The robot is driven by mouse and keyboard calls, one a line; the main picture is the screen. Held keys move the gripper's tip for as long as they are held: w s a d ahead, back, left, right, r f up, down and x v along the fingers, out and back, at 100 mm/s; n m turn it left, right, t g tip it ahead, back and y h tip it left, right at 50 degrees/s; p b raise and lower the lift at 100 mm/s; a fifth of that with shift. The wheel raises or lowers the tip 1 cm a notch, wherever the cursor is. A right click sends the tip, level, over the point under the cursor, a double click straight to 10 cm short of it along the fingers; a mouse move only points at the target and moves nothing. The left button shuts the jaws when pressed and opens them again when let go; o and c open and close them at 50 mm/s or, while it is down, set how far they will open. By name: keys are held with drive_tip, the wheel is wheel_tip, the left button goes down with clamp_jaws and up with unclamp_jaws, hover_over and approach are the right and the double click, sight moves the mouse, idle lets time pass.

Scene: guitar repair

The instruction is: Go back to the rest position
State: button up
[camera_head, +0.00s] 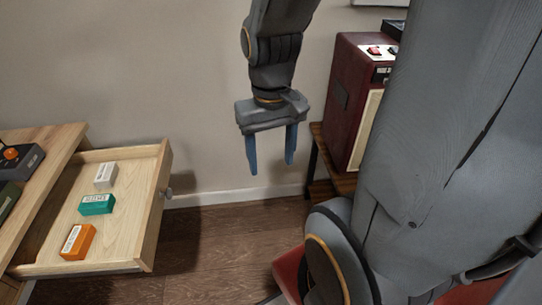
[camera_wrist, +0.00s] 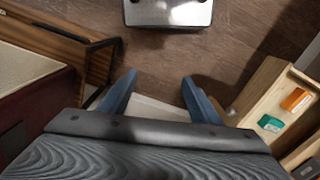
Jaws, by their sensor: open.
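My gripper (camera_head: 271,151) hangs pointing down in front of the wall, to the right of the open drawer. Its two blue fingers are apart with nothing between them. In the wrist view the gripper (camera_wrist: 160,92) also shows open and empty, with floor and the pale baseboard beyond it.
An open wooden drawer (camera_head: 152,215) holds a white box (camera_head: 105,175), a teal box (camera_head: 97,204) and an orange box (camera_head: 77,242). A dark red amplifier (camera_head: 348,95) stands on a wooden stand (camera_head: 319,160) at the right. Floor (camera_head: 215,235) between drawer and stand is clear.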

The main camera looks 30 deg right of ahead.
drive_tip(key=shift+n, duration=0.9)
drive_tip(key=a+r+p, duration=0.1)
drive_tip(key=a+p, duration=0.2)
drive_tip(key=a+r+p, duration=0.1)
drive_tip(key=a, duration=0.1)
drive_tip(key=shift+s+r, duration=0.1)
drive_tip(key=shift+r, duration=0.2)
